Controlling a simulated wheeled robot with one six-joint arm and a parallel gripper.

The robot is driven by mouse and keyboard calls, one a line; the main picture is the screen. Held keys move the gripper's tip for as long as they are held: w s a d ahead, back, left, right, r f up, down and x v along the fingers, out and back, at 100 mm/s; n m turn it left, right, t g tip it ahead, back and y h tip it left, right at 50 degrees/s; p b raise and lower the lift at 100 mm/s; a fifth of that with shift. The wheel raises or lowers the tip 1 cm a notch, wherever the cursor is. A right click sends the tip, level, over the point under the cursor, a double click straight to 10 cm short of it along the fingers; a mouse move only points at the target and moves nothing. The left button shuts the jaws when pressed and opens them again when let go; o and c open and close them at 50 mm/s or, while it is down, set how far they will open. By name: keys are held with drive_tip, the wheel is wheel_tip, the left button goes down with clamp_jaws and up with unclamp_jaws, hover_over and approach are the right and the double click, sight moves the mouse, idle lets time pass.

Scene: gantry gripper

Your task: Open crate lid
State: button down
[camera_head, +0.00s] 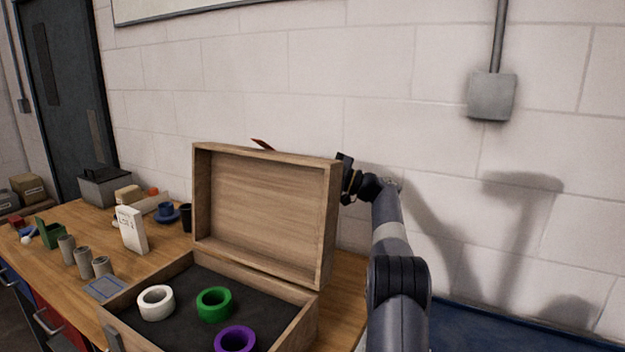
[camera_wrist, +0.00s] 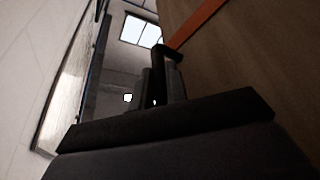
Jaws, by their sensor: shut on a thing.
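The wooden crate (camera_head: 135,297) stands on the workbench. Its lid (camera_head: 262,205) is raised and stands about upright at the back, with its inner face towards the head camera. My gripper (camera_head: 346,168) is at the lid's upper right edge, partly hidden behind it. In the wrist view my gripper (camera_wrist: 160,92) is shut, close to the lid's brown outer face (camera_wrist: 250,60). The exact contact is dark and hard to see. A reddish strip (camera_head: 262,145) sticks out behind the lid's top edge.
White (camera_head: 155,317), green (camera_head: 228,305) and purple (camera_head: 250,340) rings lie in the crate. A white box (camera_head: 131,229), grey cylinders (camera_head: 84,262) and a dark cup (camera_head: 186,217) stand left of it. The block wall (camera_head: 420,130) is close behind.

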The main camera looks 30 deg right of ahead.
drive_tip(key=shift+n+g, duration=0.4)
drive_tip(key=shift+n, duration=0.4)
drive_tip(key=shift+s+a+r+b, duration=0.6)
drive_tip(key=shift+a+b, duration=0.25)
drive_tip(key=shift+b, duration=0.3)
drive_tip(key=shift+s+a+r+b, duration=0.6)
drive_tip(key=shift+a+b, duration=0.25)
drive_tip(key=shift+b, duration=0.25)
drive_tip(key=c, duration=1.4)
unclamp_jaws()
drive_tip(key=shift+f, duration=0.1)
drive_tip(key=shift+d, duration=0.15)
drive_tip(key=b+v, duration=0.2)
drive_tip(key=v, duration=0.8)
drive_tip(key=shift+s+d+f, duration=0.2)
drive_tip(key=shift+d, duration=0.05)
